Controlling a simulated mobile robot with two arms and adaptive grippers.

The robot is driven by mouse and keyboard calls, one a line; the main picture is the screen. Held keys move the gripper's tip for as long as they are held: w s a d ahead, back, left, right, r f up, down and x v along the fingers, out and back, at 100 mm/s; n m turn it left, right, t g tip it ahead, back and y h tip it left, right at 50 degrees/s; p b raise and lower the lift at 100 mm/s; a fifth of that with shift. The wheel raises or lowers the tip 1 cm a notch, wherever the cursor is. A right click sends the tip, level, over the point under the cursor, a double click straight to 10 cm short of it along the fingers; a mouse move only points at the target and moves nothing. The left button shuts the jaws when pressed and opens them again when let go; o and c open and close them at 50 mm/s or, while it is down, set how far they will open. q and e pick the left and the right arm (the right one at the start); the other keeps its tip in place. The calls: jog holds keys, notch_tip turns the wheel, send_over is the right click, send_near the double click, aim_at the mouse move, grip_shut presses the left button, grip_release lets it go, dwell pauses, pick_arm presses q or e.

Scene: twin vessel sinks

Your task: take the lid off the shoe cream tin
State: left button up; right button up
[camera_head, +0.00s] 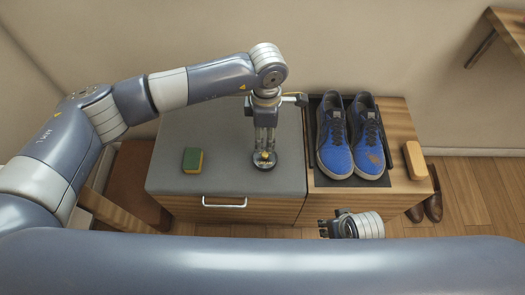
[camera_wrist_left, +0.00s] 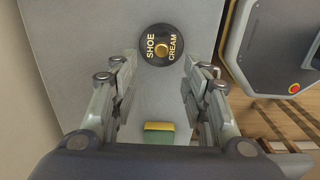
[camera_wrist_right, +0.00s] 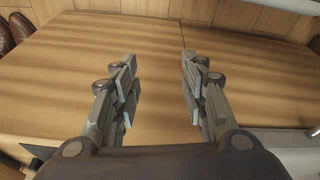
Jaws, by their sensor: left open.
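The shoe cream tin (camera_head: 263,161) stands on the grey top of the bench, its black lid facing up with a gold knob in the middle. In the left wrist view the lid (camera_wrist_left: 150,55) reads SHOE CREAM and lies just beyond the fingertips. My left gripper (camera_head: 265,138) points down over the tin with its fingers apart and empty; the head view does not clearly show whether they touch the lid. My right gripper (camera_head: 326,228) is low in front of the bench; in the right wrist view its fingers (camera_wrist_right: 158,75) are apart with nothing between them.
A green and yellow sponge (camera_head: 192,160) lies left of the tin. Blue shoes (camera_head: 350,140) stand on a dark mat to the right, with a wooden-backed brush (camera_head: 414,160) beyond them. Brown shoes (camera_head: 433,207) are on the floor. The grey bench top (camera_head: 220,125) is otherwise clear.

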aim_at(265, 154)
pick_arm(q)
jog(key=f, duration=0.3)
jog(key=shift+s+d, duration=0.15)
jog(key=shift+s, duration=0.05)
jog(key=shift+f, duration=0.6)
jog(key=shift+w+f+b, duration=0.15)
jog(key=shift+f+b, duration=0.4)
jog(key=shift+f, duration=1.85)
jog(key=c, duration=1)
pick_arm(e)
jog(key=v, duration=0.4)
jog(key=shift+w+d+r, duration=0.1)
jog(key=shift+w+r, duration=0.2)
jog(key=shift+w, duration=0.05)
